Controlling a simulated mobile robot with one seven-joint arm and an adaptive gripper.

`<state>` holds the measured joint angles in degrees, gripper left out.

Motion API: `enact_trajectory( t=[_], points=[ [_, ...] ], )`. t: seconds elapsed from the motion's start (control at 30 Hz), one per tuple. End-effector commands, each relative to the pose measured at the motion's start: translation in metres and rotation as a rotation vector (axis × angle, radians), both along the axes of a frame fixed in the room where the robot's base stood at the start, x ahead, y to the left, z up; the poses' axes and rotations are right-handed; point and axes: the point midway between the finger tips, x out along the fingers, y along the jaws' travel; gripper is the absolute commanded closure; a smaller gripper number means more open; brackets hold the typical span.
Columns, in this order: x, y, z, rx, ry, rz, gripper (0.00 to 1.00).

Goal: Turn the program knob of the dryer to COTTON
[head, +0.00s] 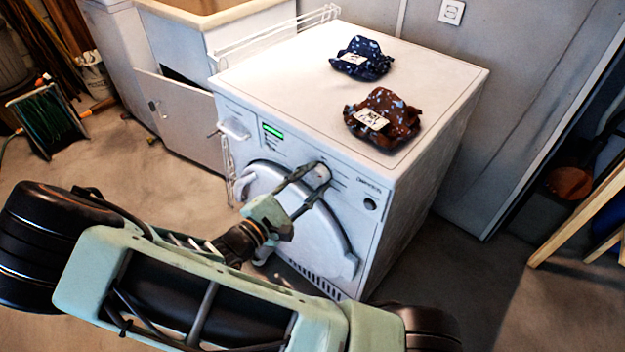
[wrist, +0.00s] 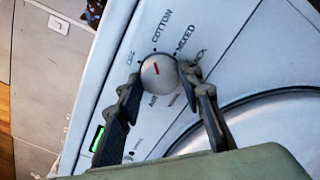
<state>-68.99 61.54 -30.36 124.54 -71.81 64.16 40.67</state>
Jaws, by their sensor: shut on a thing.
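The white dryer (head: 375,205) stands in the middle of the head view, its control panel facing me. Its round silver program knob (wrist: 160,80) shows in the wrist view, with a short red mark on its face. The mark slants up and left, seemingly between the OFF label and the COTTON label (wrist: 162,32). MIXED is right of COTTON. My gripper (wrist: 159,77) is shut on the knob, one finger on each side. In the head view my gripper (head: 312,174) reaches the panel from the front left, and its fingertips partly cover the knob.
A dark blue patterned cloth bundle (head: 362,68) and a brown one (head: 396,128) lie on the dryer top. The round dryer door (head: 318,238) is below the panel. A green display (head: 272,132) is lit on the panel's left.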

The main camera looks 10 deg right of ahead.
Motion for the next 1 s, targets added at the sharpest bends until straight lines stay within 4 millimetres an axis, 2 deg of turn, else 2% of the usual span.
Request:
enact_trajectory(
  t=[0.67, 0.7, 0.83, 1.0],
  points=[
    [-0.0003, 0.0007, -0.0006, 0.037, -0.047, 0.001, 0.90],
    [-0.0003, 0.0007, -0.0006, 0.037, -0.047, 0.001, 0.62],
    [-0.0002, 0.0005, -0.0004, 0.036, -0.048, 0.000, 0.48],
    [-0.0001, 0.0003, -0.0002, 0.036, -0.048, 0.001, 0.48]
  ],
)
